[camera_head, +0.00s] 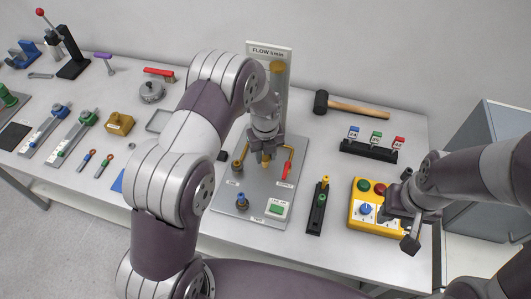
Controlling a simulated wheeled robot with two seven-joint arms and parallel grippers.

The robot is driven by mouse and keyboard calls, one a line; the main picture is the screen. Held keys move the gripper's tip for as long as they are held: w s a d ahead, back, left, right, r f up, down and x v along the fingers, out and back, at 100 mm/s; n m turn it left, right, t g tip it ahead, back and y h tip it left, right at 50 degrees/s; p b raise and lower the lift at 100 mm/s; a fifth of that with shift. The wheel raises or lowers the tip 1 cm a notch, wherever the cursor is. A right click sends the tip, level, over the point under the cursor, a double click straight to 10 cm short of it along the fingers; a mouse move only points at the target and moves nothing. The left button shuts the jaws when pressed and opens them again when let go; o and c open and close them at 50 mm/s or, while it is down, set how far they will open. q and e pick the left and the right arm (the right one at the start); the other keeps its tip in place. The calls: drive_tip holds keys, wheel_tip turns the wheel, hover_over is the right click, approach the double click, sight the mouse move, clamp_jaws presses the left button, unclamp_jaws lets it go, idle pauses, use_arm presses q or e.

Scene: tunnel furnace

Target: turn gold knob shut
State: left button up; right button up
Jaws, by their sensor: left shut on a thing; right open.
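The flow panel is a grey plate (230,205) with an upright board (270,50) marked FLOW at its back. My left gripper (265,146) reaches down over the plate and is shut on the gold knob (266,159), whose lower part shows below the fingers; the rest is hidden. Gold fittings with a dark knob (237,166) stand to the left, and a red lever (287,170) hangs at the right. My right gripper (405,226) is open beside the yellow button box (365,223).
A hammer (350,107) and a black rack with coloured tags (368,152) lie behind on the right. A black block with a yellow-topped pin (318,210) stands right of the plate. My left arm hides part of the table. Several tools lie at left.

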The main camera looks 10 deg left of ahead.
sight(265, 157)
use_arm(q)
drive_tip(key=o, duration=0.9)
drive_tip(key=shift+w+r, duration=0.15)
drive_tip(key=shift+w, duration=0.05)
drive_tip(key=shift+o, duration=0.7)
drive_tip(key=shift+s, duration=0.15)
wheel_tip(265, 157, up, 13)
drive_tip(key=b, duration=0.2)
drive_tip(key=shift+f, duration=0.2)
